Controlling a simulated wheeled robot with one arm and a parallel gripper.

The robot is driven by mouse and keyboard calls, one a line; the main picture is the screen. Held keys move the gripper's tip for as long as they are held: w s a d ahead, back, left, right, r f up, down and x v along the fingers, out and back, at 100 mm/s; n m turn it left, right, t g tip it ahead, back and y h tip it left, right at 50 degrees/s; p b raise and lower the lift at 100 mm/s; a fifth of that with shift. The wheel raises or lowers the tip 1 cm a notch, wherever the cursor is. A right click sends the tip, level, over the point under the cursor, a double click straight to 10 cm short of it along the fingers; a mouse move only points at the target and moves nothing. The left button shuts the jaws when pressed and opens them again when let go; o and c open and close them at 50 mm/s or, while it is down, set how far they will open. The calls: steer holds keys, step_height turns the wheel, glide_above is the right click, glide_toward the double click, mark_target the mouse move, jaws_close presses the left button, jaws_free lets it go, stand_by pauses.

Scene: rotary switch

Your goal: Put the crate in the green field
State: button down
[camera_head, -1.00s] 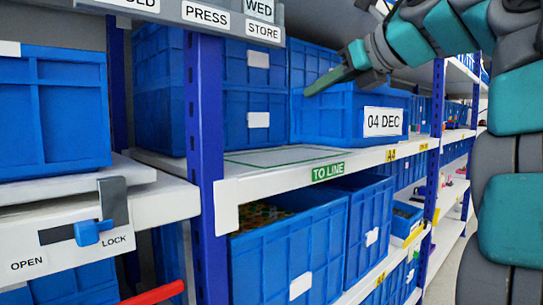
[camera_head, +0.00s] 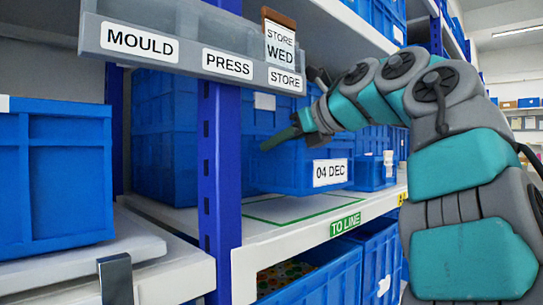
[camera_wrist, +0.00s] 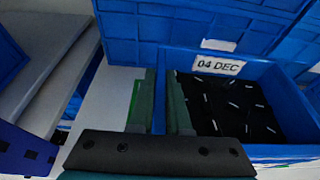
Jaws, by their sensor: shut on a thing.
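The crate (camera_head: 290,165) is blue, with a white "04 DEC" label (camera_head: 330,172). It is on the middle shelf level in the head view. The wrist view shows the crate (camera_wrist: 288,105) from above with dark, white-flecked contents (camera_wrist: 225,105). My gripper (camera_head: 280,139) is shut on the crate's left wall, one finger on each side of it in the wrist view (camera_wrist: 164,105). The green field (camera_head: 292,209) is a green outline on the shelf, in front of and below the crate. I cannot tell whether the crate touches the shelf.
A blue upright post (camera_head: 222,175) stands left of the field. Large blue bins (camera_head: 165,130) stand behind. A smaller blue bin (camera_head: 370,173) is to the right. A sign rail (camera_head: 195,50) hangs above. The "TO LINE" tag (camera_head: 345,224) marks the shelf edge.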

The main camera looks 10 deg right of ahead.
mark_target(271, 161)
steer(key=shift+w+a+p, duration=0.15)
steer(key=shift+w+p, duration=0.35)
steer(key=shift+w, duration=1.25)
steer(key=shift+w+f, duration=0.2)
steer(key=shift+f, duration=0.1)
steer(key=shift+f+b, duration=0.85)
steer(key=shift+f, duration=0.8)
steer(key=c, duration=0.9)
jaws_free()
steer(key=shift+s, duration=0.1)
steer(key=v, duration=1.2)
steer(key=shift+b, duration=0.4)
